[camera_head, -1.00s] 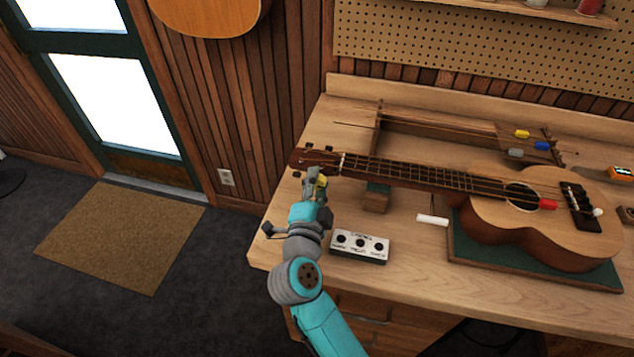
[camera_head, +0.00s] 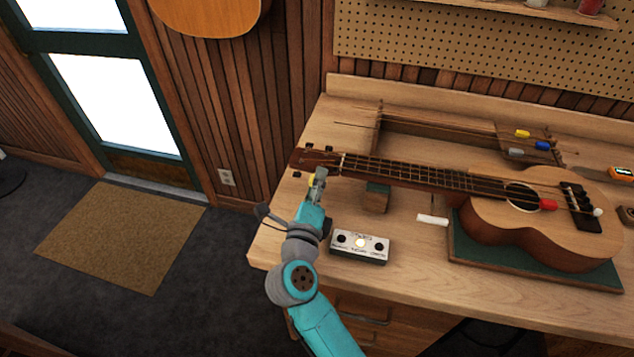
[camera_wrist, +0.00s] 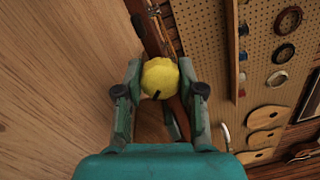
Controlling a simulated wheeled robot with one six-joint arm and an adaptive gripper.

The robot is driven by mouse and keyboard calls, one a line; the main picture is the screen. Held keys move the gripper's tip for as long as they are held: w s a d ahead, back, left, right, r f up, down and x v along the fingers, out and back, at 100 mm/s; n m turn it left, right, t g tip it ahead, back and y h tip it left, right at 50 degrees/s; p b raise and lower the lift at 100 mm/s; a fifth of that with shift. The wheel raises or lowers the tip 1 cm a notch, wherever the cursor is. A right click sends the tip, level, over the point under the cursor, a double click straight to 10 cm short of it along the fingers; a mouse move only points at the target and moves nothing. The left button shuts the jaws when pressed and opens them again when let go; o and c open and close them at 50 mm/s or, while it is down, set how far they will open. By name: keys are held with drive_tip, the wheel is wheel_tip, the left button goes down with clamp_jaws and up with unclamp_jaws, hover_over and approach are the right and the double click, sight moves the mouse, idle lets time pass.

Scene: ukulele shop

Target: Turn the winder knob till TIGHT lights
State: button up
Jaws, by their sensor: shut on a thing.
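The ukulele (camera_head: 540,228) lies on the workbench, its headstock (camera_head: 308,158) toward the left end. My gripper (camera_head: 318,180) is at the headstock, shut on the yellow winder knob (camera_head: 311,181). In the wrist view the round knob (camera_wrist: 160,76), with a dark mark on its lower part, sits between the two fingers of my gripper (camera_wrist: 161,82).
The ukulele body rests on a green-topped cradle (camera_head: 480,262), and a small block (camera_head: 376,200) stands under the neck. A white stick (camera_head: 432,220) lies between box and cradle. A wooden rack with coloured pieces (camera_head: 440,143) stands behind. Bench space left of the box is clear.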

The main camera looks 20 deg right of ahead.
drive_tip(key=shift+m, duration=0.3)
idle(0.4)
drive_tip(key=o, duration=1.2)
drive_tip(key=shift+c, duration=0.2)
drive_tip(key=v, duration=1.2)
